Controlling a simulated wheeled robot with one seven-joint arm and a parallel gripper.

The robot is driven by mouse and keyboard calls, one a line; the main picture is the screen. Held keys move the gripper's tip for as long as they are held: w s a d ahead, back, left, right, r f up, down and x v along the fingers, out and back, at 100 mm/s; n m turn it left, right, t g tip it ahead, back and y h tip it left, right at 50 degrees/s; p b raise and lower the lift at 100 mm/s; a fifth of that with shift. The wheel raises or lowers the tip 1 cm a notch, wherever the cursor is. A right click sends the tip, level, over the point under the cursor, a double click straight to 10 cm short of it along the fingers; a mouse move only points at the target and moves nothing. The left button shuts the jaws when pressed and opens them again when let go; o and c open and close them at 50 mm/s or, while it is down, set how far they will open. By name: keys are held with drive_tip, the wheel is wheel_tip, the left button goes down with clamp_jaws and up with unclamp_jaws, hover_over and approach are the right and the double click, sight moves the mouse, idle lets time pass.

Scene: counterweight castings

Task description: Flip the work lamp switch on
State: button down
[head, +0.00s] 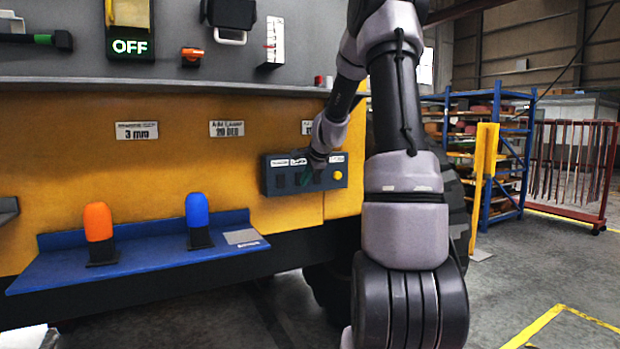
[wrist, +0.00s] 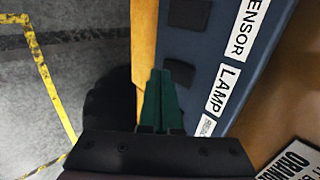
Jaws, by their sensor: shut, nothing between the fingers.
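The blue-grey switch box (head: 268,180) is on the yellow machine side in the head view. In the wrist view its face (wrist: 205,50) carries dark rockers and white labels. The lamp switch (wrist: 181,70) is a dark rocker beside the label "LAMP" (wrist: 226,88). Another rocker (wrist: 187,13) lies beside the label ending in "ENSOR". My gripper (wrist: 160,72) has green fingers, shut and empty, with tips just left of the lamp rocker in the wrist view. I cannot tell whether they touch it. In the head view my gripper (head: 307,174) is in front of the box, partly hiding its switches.
A yellow button (head: 338,175) is at the box's right end. A blue shelf (head: 140,258) with an orange-topped (head: 98,222) and a blue-topped handle (head: 197,209) stands out at lower left. A panel above shows "OFF" (head: 130,46). A large tyre lies behind my arm.

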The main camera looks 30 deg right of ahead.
drive_tip(key=shift+w, duration=0.25)
drive_tip(key=shift+w+f, duration=0.1)
drive_tip(key=shift+w, duration=0.05)
idle(0.4)
drive_tip(key=shift+r, duration=0.85)
